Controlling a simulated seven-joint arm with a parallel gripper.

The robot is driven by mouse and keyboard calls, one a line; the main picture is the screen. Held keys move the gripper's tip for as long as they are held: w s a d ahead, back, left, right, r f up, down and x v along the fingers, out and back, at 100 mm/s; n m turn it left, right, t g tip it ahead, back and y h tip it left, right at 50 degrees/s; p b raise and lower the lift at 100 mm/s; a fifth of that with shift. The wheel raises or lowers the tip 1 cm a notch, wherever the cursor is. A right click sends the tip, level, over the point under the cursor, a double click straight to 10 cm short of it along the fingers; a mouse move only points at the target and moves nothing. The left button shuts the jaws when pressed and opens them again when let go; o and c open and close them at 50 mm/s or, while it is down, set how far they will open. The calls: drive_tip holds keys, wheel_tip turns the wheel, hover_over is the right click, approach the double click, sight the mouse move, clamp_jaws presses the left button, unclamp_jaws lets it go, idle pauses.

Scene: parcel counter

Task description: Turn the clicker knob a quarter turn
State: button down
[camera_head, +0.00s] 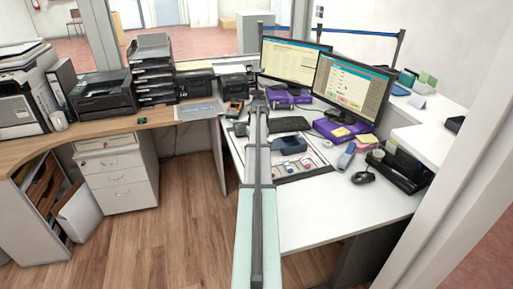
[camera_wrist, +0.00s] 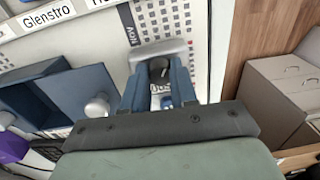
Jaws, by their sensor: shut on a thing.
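In the wrist view my gripper (camera_wrist: 159,75) has its two blue-grey fingers on either side of a small dark rounded piece (camera_wrist: 158,67), which looks like the clicker knob. It is shut on this piece. A light grey rounded bar (camera_wrist: 158,50) lies across the fingertips; I cannot tell whether it belongs to the clicker. A small blue and white part shows lower between the fingers. The knob's angle cannot be read. In the head view my arm covers the knob, and the fingers cannot be made out.
A blue box (camera_wrist: 85,92) with a pale round knob (camera_wrist: 97,107) stands left of my fingers. A white counter (camera_head: 325,215) carries monitors (camera_head: 350,88), a keyboard (camera_head: 288,124) and a mouse (camera_head: 363,177). A white drawer unit (camera_head: 118,172) stands left. The counter's front is clear.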

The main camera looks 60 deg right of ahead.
drive_tip(key=m, duration=0.5)
drive_tip(key=shift+m, duration=0.3)
drive_tip(key=m, duration=0.5)
drive_tip(key=shift+a+m+h, duration=0.1)
drive_tip(key=shift+m+h, duration=0.2)
drive_tip(key=c, duration=0.9)
unclamp_jaws()
drive_tip(key=shift+r, duration=0.1)
drive_tip(key=r, duration=1.3)
drive_tip(key=shift+s+r, duration=0.3)
